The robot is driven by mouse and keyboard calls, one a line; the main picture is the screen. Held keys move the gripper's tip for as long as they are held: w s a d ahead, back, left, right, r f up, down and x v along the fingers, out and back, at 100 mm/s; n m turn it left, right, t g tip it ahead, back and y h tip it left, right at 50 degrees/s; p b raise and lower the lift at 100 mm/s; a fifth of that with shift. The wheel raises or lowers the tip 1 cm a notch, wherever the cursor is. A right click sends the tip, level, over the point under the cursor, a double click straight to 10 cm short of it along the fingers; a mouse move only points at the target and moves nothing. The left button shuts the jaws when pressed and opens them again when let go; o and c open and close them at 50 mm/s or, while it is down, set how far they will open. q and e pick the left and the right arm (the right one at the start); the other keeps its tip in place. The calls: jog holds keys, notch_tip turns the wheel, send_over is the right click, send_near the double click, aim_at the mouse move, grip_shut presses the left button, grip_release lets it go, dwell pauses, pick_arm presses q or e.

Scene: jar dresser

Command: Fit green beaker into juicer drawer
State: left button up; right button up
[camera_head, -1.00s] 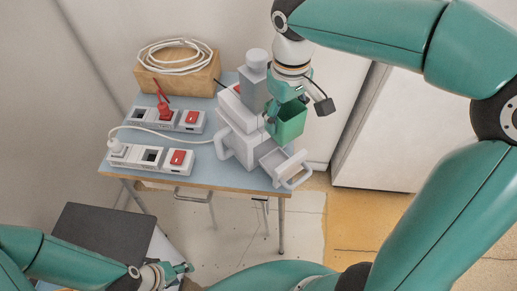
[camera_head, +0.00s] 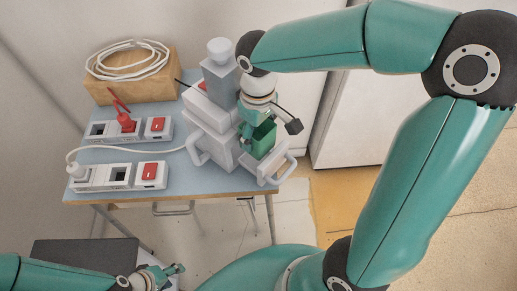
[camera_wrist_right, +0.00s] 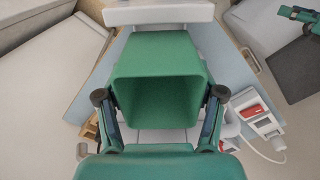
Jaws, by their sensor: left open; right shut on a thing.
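The green beaker (camera_head: 262,140) is an open-topped, square-sided cup. My right gripper (camera_head: 250,128) is shut on it; in the right wrist view the beaker (camera_wrist_right: 160,85) sits between the two fingers of the gripper (camera_wrist_right: 160,100), its opening facing the camera. The juicer (camera_head: 212,125) is a white and grey machine at the table's right end. Its drawer (camera_head: 272,170) is pulled out at the front right, with a loop handle. The beaker is over or in the drawer; whether it touches the bottom is hidden. My left gripper (camera_head: 172,274) is open and empty at the lower left, away from the table.
Two power strips (camera_head: 120,177) (camera_head: 130,130) with red switches lie on the blue table (camera_head: 170,188) left of the juicer. A wooden box (camera_head: 130,88) with a coiled white cable stands behind. A white cord runs to the juicer. A dark panel (camera_head: 85,252) is at lower left.

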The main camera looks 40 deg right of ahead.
jog(key=shift+f, duration=3.6)
jog(key=o, duration=1.1)
jog(key=shift+f+b, duration=0.1)
jog(key=shift+b, duration=0.2)
jog(key=shift+r, duration=0.3)
notch_tip(320, 180, up, 12)
jog(key=shift+f+p, duration=0.15)
jog(key=shift+p, duration=0.45)
